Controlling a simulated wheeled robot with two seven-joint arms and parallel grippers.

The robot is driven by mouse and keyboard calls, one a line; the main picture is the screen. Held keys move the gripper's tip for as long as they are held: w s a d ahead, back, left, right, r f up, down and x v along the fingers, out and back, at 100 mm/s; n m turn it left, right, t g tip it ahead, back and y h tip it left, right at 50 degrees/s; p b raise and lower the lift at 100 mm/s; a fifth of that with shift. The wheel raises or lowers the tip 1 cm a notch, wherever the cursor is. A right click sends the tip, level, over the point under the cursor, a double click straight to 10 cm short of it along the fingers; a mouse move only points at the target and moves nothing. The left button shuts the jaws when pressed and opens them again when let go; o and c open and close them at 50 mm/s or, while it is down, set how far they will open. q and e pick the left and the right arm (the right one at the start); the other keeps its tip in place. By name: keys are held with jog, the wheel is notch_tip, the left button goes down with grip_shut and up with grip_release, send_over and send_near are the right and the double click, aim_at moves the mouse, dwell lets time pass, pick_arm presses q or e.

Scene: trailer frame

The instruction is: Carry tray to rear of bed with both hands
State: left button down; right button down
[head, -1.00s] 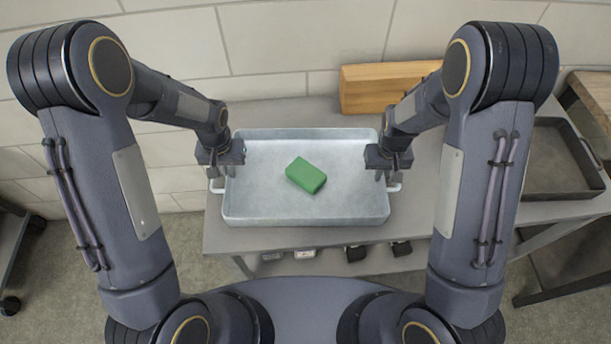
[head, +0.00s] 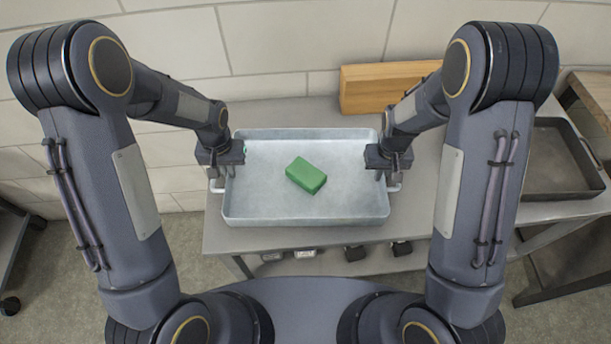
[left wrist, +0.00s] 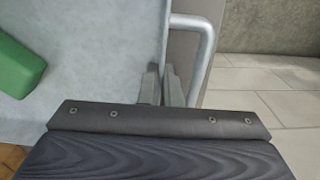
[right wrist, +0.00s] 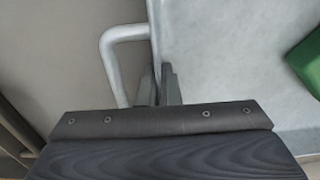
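The tray (head: 305,216) is a shallow grey metal pan with a handle at each end, lying flat on a grey table. A green block (head: 306,175) rests near its middle. My left gripper (head: 218,172) is at the tray's left end, its fingers close together on the side wall beside the handle (left wrist: 205,60). My right gripper (head: 393,174) is at the right end, its fingers likewise closed on the wall beside the other handle (right wrist: 108,60). The fingertips are partly hidden by the gripper bodies in the wrist views.
A wooden block (head: 372,88) stands on the table (head: 420,215) behind the tray, near the wall. A darker tray (head: 552,160) sits on a surface to the right. Several small dark and light items lie on a lower shelf.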

pick_arm(q)
jog(key=shift+r, duration=0.2)
pick_arm(e)
jog(key=shift+r, duration=0.15)
